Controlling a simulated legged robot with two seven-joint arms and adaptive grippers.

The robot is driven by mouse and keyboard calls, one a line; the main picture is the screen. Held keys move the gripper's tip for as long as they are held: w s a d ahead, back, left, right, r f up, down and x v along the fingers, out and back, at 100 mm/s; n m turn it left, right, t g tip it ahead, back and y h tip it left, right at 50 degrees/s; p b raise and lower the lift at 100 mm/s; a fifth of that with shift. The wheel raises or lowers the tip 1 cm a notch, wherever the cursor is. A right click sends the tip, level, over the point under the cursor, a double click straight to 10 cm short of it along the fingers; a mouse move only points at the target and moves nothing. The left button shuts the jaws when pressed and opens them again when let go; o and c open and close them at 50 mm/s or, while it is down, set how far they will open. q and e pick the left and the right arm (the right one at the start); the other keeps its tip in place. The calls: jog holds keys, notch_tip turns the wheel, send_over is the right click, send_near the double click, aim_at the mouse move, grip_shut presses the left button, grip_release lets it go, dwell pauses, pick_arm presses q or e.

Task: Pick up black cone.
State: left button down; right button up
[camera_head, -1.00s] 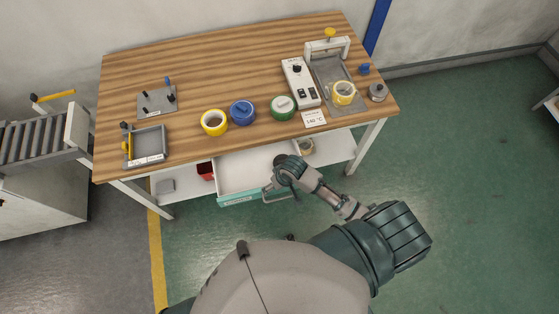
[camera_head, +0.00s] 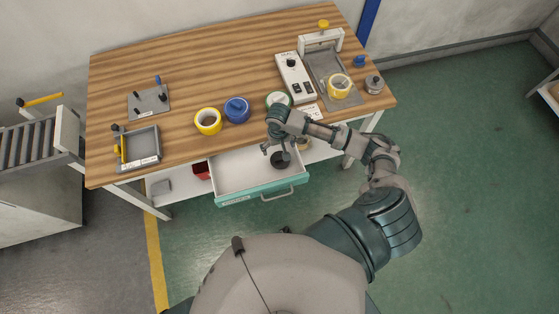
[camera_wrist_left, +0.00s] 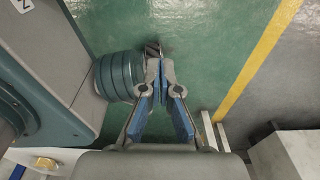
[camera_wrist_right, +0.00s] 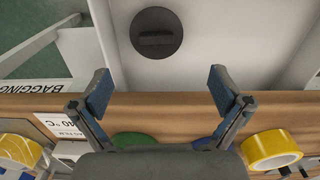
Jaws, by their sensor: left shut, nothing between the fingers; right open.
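The black cone appears as a dark round piece (camera_head: 281,160) with a raised bar on top, inside the open white drawer (camera_head: 235,178). In the right wrist view the black cone (camera_wrist_right: 156,33) lies flat on the drawer floor, ahead of the fingertips. My right gripper (camera_head: 277,149) is above the back of the drawer, beside the cone. In the right wrist view its fingers (camera_wrist_right: 159,90) are spread wide with nothing between them. My left gripper (camera_wrist_left: 160,72) is shut and empty, over the floor near my body. It does not show in the head view.
The drawer's teal front (camera_head: 262,192) and handle stick out below the wooden table (camera_head: 190,85). Yellow (camera_head: 208,121), blue (camera_head: 237,109) and green (camera_head: 278,100) tape rolls stand near the table's front edge. A white control box (camera_head: 295,77) is behind. A grey tray (camera_head: 139,147) is at left.

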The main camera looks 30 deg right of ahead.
aim_at(281, 158)
notch_tip(281, 158, down, 5)
jog(key=shift+r+b, duration=0.15)
jog(key=shift+b, duration=0.15)
jog(key=shift+d+f, duration=0.2)
jog(key=shift+f, duration=0.4)
jog(key=f, duration=0.3)
jog(key=shift+s+d+f+b, duration=0.15)
jog(key=shift+d+f+b, duration=0.05)
jog(key=shift+f+b, duration=0.2)
jog(key=shift+a+f, duration=0.15)
jog(key=shift+f, duration=0.25)
pick_arm(q)
jog(key=w, duration=0.3)
jog(key=w+d, duration=0.1)
jog(key=w, duration=0.1)
jog(key=shift+w+d+r, duration=0.1)
jog(key=shift+w+r, duration=0.1)
jog(key=shift+r, duration=0.2)
pick_arm(e)
jog(key=shift+r, duration=0.1)
jog(key=shift+c, duration=0.3)
jog(key=c, duration=0.4)
pick_arm(q)
jog(key=shift+d, duration=0.1)
pick_arm(e)
jog(key=c, duration=0.3)
